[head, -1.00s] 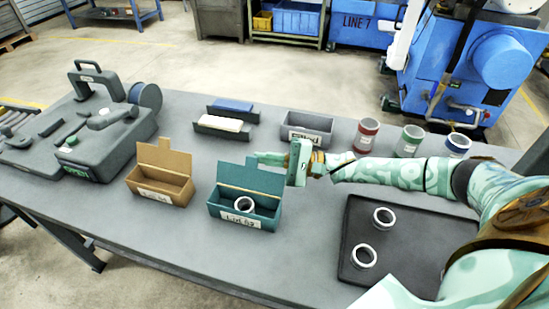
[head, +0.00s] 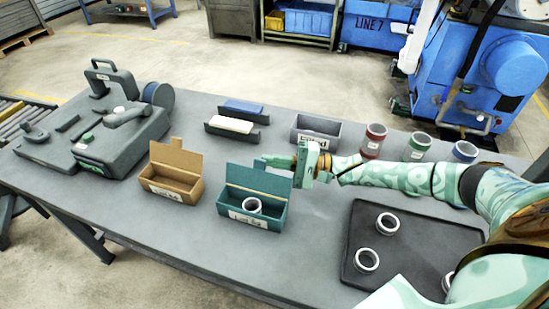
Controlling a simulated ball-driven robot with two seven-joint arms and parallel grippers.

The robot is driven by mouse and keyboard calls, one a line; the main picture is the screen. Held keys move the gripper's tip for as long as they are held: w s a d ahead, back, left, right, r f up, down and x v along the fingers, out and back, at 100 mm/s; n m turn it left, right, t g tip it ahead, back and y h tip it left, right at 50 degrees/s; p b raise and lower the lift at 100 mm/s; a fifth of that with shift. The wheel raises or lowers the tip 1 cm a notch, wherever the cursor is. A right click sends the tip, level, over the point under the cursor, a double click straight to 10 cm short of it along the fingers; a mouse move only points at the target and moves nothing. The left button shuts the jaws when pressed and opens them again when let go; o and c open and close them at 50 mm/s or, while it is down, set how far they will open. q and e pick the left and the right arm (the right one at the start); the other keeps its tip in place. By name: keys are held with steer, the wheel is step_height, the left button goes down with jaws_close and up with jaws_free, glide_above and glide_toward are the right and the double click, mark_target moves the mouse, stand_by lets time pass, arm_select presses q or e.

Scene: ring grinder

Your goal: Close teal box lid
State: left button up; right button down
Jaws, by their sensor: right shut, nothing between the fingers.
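The teal box (head: 240,215) stands on the grey table with its lid (head: 257,180) raised at the back. A metal ring (head: 252,205) lies inside it. My right gripper (head: 262,162) is shut and empty, just behind the upper right part of the raised lid. Its fingertips reach left past the lid's top edge; whether they touch the lid I cannot tell. My left gripper is out of view.
An open brown box (head: 168,191) stands left of the teal box. A dark tray (head: 400,225) with rings lies at right. A grey bin (head: 315,132) and red (head: 371,142), green (head: 416,147) and blue (head: 463,152) banded cups stand behind my right arm.

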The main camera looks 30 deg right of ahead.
steer(key=shift+s+a+r+n+p, duration=0.15)
steer(key=shift+r+n+p, duration=0.15)
steer(key=shift+r+p, duration=0.1)
steer(key=s+a+r+n+p, duration=0.1)
steer(key=n+p, duration=0.1)
steer(key=p, duration=0.1)
steer(key=a+r+n+p, duration=0.1)
steer(key=n+p, duration=0.1)
steer(key=shift+s+g+h+p, duration=0.4)
steer(key=s+a+f+n+h+p, duration=0.1)
steer(key=s+a+n+p, duration=0.1)
steer(key=n+p, duration=0.1)
steer(key=s+a+f+n+h+p, duration=0.2)
steer(key=a+n+p, duration=0.1)
steer(key=n, duration=0.3)
steer(key=s+a+f+n+t+h+p, duration=0.1)
steer(key=s+a+f+n+p, duration=0.1)
steer(key=n+p, duration=0.1)
steer(key=shift+s+a+n, duration=0.3)
steer(key=shift+s+n, duration=0.1)
steer(key=shift+n, duration=0.5)
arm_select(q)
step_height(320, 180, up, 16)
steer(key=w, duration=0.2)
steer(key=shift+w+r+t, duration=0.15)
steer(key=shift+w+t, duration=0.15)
arm_select(e)
steer(key=shift+s+a+f, duration=0.1)
steer(key=shift+a+f, duration=0.05)
steer(key=shift+f, duration=0.3)
